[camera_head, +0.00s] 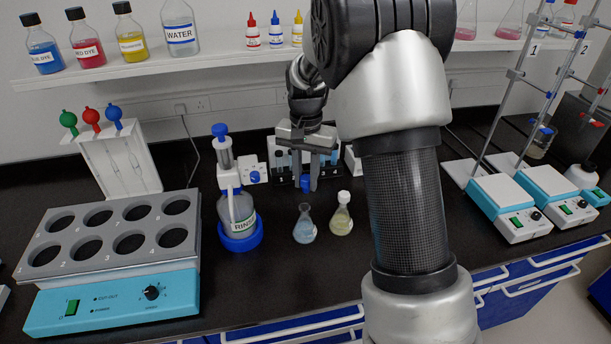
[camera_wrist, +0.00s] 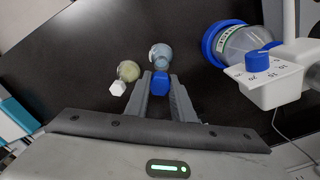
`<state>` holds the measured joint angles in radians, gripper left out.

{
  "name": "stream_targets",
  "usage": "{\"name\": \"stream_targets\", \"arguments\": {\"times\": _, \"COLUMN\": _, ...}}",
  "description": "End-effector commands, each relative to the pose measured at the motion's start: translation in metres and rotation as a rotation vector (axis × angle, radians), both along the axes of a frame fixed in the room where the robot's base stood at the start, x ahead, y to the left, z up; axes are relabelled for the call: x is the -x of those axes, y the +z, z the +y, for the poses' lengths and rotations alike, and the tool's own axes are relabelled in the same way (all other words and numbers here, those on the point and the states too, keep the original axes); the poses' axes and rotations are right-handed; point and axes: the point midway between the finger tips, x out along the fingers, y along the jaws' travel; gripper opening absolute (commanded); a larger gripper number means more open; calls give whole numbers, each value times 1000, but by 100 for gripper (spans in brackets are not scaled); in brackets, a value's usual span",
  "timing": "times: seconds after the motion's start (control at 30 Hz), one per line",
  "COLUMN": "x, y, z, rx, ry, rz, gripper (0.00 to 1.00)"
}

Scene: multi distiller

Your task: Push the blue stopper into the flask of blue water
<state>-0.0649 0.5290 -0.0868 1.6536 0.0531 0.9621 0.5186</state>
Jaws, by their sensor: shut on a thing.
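My gripper (camera_head: 306,185) is shut on the blue stopper (camera_head: 305,182), which also shows between the fingertips in the wrist view (camera_wrist: 160,81). The small flask of blue water (camera_head: 304,229) stands upright on the black bench, its mouth open. In the head view the stopper is above the flask's mouth, with a visible gap between them. In the wrist view the flask (camera_wrist: 162,55) shows just beyond the stopper, which partly covers its neck; exact alignment is hard to tell.
A flask of pale yellow liquid (camera_head: 341,220) with a white stopper stands close to the right. A rinse bottle with a blue-knobbed dispenser (camera_head: 238,215) stands to the left. A tube rack (camera_head: 283,165) is behind my gripper. The bench in front is clear.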

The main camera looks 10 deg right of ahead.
Motion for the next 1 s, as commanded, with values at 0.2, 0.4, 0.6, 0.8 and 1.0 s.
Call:
{"name": "stream_targets", "arguments": {"times": 0.2, "x": 0, "y": -4, "z": 0, "rx": 0, "ry": -6, "rz": 0, "gripper": 1}}
{"name": "stream_targets", "arguments": {"times": 0.4, "x": 0, "y": -17, "z": 0, "rx": -1, "ry": -6, "rz": 1, "gripper": 1}}
{"name": "stream_targets", "arguments": {"times": 0.6, "x": 0, "y": -36, "z": 0, "rx": 0, "ry": -5, "rz": 0, "gripper": 1}}
{"name": "stream_targets", "arguments": {"times": 0.8, "x": 0, "y": -50, "z": 0, "rx": 1, "ry": -5, "rz": -1, "gripper": 1}}
{"name": "stream_targets", "arguments": {"times": 1.0, "x": 0, "y": -53, "z": 0, "rx": 0, "ry": -5, "rz": 0, "gripper": 1}}
